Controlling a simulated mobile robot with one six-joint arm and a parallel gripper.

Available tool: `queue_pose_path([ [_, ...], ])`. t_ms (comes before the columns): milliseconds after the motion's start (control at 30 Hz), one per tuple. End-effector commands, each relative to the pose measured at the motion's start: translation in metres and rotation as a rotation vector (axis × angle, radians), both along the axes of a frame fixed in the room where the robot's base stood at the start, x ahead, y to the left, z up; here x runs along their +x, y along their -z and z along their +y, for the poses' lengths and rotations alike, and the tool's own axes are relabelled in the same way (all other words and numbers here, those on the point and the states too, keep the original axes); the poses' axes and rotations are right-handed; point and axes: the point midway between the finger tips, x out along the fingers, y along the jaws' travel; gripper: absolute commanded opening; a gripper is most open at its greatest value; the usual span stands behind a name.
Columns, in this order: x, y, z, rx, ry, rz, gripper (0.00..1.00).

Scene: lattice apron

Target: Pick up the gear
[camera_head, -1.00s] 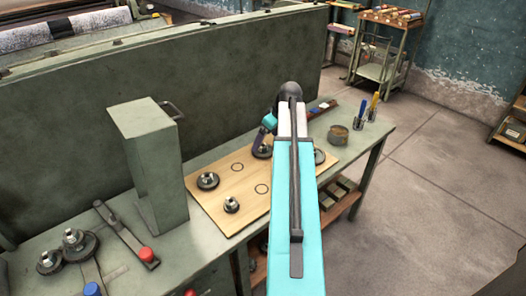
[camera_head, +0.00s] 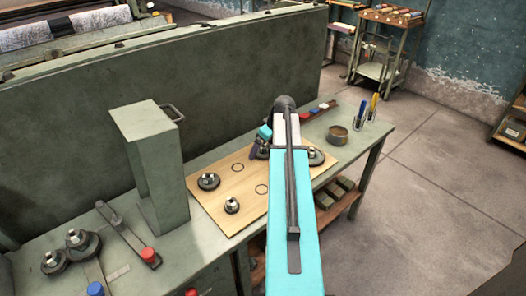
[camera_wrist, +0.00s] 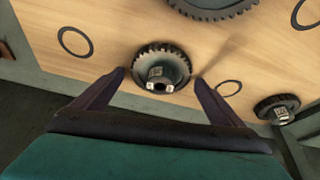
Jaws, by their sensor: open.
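A dark toothed gear with a bright metal hub (camera_wrist: 162,68) lies on the wooden board (camera_wrist: 115,50) in the wrist view. My gripper (camera_wrist: 160,76) is open, with one dark finger on each side of this gear and a gap to it on both sides. In the head view my gripper (camera_head: 258,146) is over the far part of the board (camera_head: 213,206), where my arm and fingers hide much of what is below. Other gears show on the board: one at its left (camera_head: 208,181), a smaller one at the front (camera_head: 232,205), and one right of my arm (camera_head: 316,157).
A larger gear (camera_wrist: 212,6) and a small gear (camera_wrist: 277,107) lie near in the wrist view. Ring outlines (camera_wrist: 75,41) mark bare board. A tall green box (camera_head: 155,170) stands left of the board. A round tin (camera_head: 337,135) stands to the right.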

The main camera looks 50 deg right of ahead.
Motion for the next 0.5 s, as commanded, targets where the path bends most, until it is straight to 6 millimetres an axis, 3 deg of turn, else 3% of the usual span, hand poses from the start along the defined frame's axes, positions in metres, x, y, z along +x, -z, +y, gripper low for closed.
queue_pose_path([
  [433, -0.0007, 0.0000, -0.0003, 0.000, 0.001, 0.000, 0.92],
  [500, -0.0008, -0.0001, -0.0003, 0.000, 0.001, 0.000, 0.83],
])
